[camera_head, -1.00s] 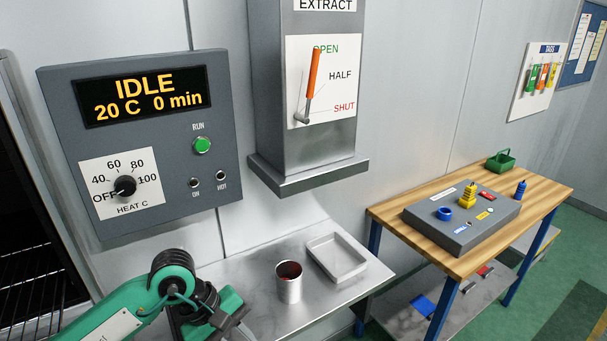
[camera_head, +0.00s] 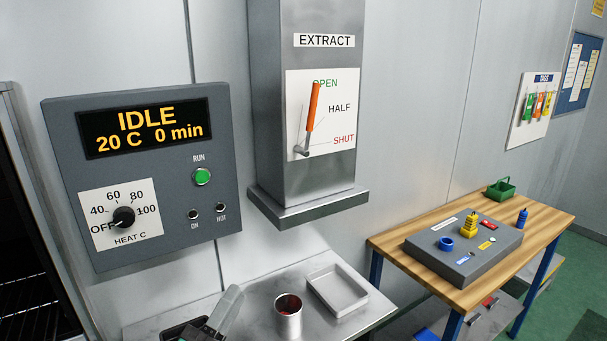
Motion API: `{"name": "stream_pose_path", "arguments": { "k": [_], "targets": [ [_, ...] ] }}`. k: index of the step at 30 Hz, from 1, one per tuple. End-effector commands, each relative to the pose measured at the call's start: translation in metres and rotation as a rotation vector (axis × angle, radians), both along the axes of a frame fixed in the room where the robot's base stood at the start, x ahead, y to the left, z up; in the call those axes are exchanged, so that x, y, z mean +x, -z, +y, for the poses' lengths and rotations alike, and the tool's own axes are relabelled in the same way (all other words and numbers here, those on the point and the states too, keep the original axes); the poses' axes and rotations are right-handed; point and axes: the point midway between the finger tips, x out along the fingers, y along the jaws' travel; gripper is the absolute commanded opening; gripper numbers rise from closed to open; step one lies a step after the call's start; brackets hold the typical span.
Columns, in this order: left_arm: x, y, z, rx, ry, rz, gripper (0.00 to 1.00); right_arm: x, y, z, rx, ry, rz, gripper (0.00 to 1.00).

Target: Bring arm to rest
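My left gripper (camera_head: 224,312) shows at the bottom edge of the head view, left of the metal cup. Only a grey finger-like part and some dark housing are in the picture, so whether it is open or shut is unclear. No held object shows at it. The rest of my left arm is below the picture. My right gripper is out of view.
A metal cup (camera_head: 288,318) with something red inside and a shallow tray (camera_head: 337,289) stand on the steel bench (camera_head: 262,279). A control panel (camera_head: 60,180) and the extract lever (camera_head: 313,107) are above. A wooden table (camera_head: 390,244) stands at right.

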Motion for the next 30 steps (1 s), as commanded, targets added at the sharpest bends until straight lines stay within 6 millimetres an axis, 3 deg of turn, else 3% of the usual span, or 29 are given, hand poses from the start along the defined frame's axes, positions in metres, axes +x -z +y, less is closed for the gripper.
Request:
{"name": "stream_pose_path", "arguments": {
  "k": [4, 8, 11, 15, 18, 24, 30],
  "targets": [
    [0.008, 0.052, 0.046, -0.298, -0.130, 0.343, 0.24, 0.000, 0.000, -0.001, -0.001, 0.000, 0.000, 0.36],
    [-0.002, 0.110, 0.080, -0.543, -0.255, 0.637, 0.24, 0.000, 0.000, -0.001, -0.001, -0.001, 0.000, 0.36],
    [-0.023, 0.159, 0.099, -0.723, -0.360, 0.861, 0.24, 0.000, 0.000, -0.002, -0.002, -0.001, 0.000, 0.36],
    [-0.069, 0.222, 0.114, -0.949, -0.522, 1.156, 0.24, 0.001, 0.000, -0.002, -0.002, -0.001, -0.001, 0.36],
    [-0.105, 0.254, 0.117, -1.067, -0.626, 1.325, 0.24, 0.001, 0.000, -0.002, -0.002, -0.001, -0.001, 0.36],
    [-0.168, 0.293, 0.115, -1.226, -0.804, 1.580, 0.24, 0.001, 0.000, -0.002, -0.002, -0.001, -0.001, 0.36],
    [-0.220, 0.316, 0.110, -1.322, -0.957, 1.767, 0.24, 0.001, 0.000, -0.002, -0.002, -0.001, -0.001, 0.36]
  ]
}}
